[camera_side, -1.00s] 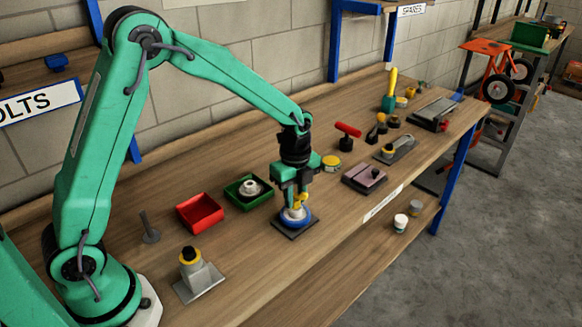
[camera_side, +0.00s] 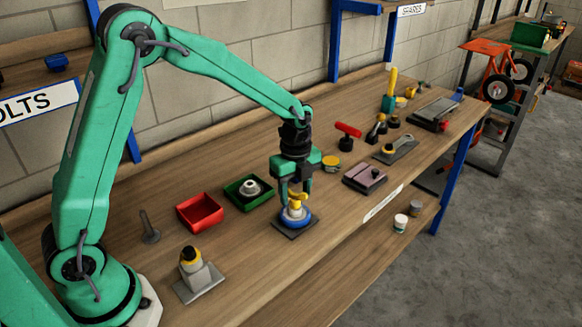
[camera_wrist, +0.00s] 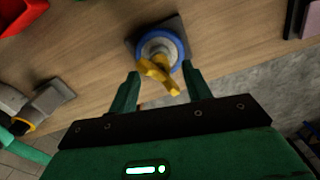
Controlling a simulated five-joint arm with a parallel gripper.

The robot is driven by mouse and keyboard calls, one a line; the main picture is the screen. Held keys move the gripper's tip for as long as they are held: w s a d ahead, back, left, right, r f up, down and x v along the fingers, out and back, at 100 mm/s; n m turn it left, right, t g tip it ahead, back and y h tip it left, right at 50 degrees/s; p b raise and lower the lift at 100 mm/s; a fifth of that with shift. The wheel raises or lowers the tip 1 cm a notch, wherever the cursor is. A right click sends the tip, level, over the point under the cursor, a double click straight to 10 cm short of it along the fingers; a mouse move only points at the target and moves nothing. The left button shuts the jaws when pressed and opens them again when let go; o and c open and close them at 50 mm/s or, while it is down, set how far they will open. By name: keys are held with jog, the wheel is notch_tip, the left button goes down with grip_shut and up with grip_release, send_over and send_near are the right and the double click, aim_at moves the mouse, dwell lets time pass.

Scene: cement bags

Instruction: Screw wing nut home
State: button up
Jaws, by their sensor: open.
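The yellow wing nut (camera_side: 296,203) sits on top of a round blue and white fixture (camera_side: 291,218) on a dark square plate (camera_side: 281,229). In the wrist view the wing nut (camera_wrist: 158,73) shows its wings lying slantwise over the blue-rimmed fixture (camera_wrist: 178,48). My gripper (camera_side: 294,190) points down right over the wing nut with its fingers apart. In the wrist view the open fingers of my gripper (camera_wrist: 161,76) are on either side of the nut, with a gap to each. The threads under the nut are hidden.
A red tray (camera_side: 200,212) and a green tray (camera_side: 249,191) with a pale flanged part stand to the left. A grey stand with a yellow-black top (camera_side: 195,272) is nearer. A pinkish block (camera_side: 364,177) lies to the right. The bench front edge is close.

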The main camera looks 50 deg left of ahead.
aim_at(295, 191)
jog(key=shift+r, duration=3.15)
jog(key=s+a+r+n+t, duration=0.2)
jog(key=s+r+n+t, duration=0.1)
jog(key=s+r+n, duration=0.65)
jog(key=s+a+r+n+t, duration=0.1)
jog(key=s+a+n+t, duration=0.1)
jog(key=s+n, duration=0.8)
jog(key=shift+s+n+t, duration=0.3)
jog(key=shift+s+n, duration=0.05)
jog(key=shift+s, duration=1.2)
